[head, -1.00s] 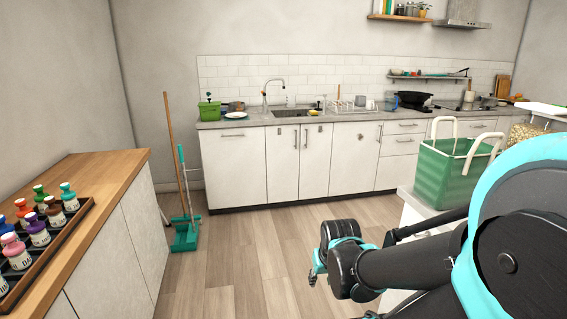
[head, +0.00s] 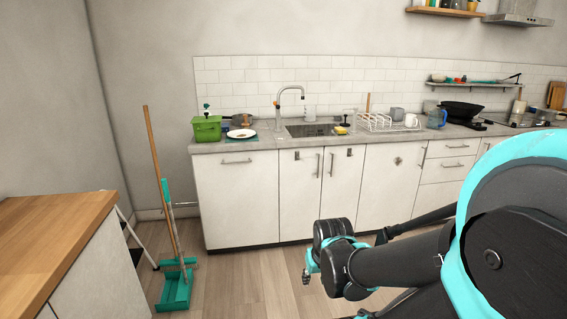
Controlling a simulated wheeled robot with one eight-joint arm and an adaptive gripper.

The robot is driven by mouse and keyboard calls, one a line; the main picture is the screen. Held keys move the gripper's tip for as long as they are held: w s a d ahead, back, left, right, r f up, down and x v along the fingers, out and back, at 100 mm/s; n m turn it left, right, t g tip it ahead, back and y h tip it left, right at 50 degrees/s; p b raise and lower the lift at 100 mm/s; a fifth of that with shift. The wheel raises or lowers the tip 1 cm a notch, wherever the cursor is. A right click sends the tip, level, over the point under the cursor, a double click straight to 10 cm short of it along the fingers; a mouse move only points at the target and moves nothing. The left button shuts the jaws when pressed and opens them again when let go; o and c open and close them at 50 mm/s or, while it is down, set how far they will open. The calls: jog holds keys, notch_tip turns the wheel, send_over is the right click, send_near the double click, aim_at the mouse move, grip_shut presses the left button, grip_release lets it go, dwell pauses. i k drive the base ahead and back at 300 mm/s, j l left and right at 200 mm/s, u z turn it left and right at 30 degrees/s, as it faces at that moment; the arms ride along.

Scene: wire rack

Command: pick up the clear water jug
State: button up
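A clear, bluish jug (head: 437,118) stands upright on the far counter, just right of the white wire rack (head: 388,124) and left of a black pan. It is small in the head view. My gripper (head: 308,268) is at the end of my arm in the lower middle, well short of the counter and apart from the jug. Only a small teal part of it shows past the dark wrist, so its fingers are mostly hidden.
A counter (head: 235,146) with white cabinets runs along the back wall. A sink (head: 312,130), green bin (head: 206,129) and black pan (head: 462,109) are on it. A broom and teal dustpan (head: 174,291) stand left. A wooden-topped cabinet (head: 50,222) is at lower left. The floor between is open.

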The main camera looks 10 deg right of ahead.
aim_at(436, 113)
jog(key=i+z, duration=0.25)
jog(key=i, duration=0.3)
jog(key=i+j+z, duration=0.1)
jog(key=i+z, duration=0.15)
jog(key=i, duration=0.35)
jog(key=i+j+z, duration=0.3)
jog(key=i, duration=0.25)
jog(key=l, duration=0.1)
